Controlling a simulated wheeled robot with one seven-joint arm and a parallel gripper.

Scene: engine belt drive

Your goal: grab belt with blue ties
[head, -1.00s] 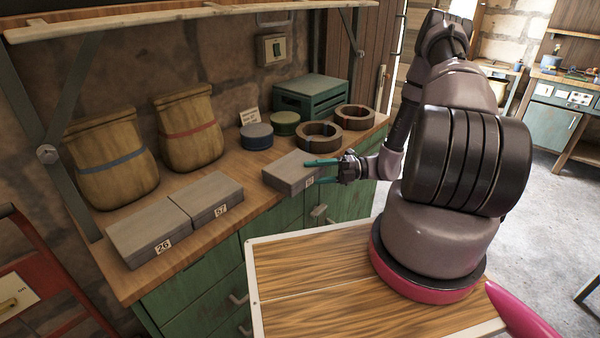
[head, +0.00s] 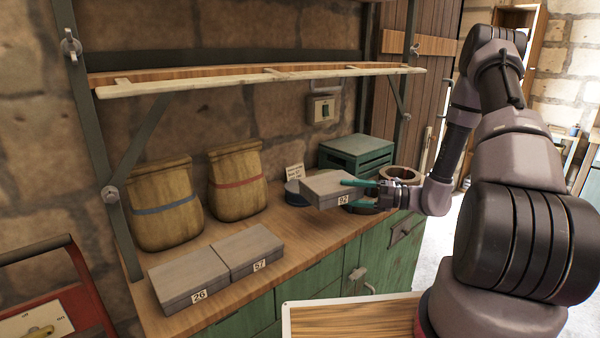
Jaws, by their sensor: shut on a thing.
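My gripper (head: 350,192) is shut on a grey box (head: 322,184) with a number label that looks like 92. It holds the box above the counter, in front of the tins and coils. Two coiled belts are at the counter's right end. The nearer dark coil (head: 362,210) is mostly hidden behind the box and my gripper. The farther brown coil (head: 399,174) shows partly above my gripper. The colour of their ties cannot be made out now.
Grey boxes 26 (head: 189,279) and 57 (head: 248,249) sit on the wooden counter (head: 245,301). Two tied sacks (head: 163,221) (head: 237,196) stand behind. A blue tin (head: 293,195) and a green crate (head: 355,154) are near the held box. A shelf (head: 262,75) hangs above.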

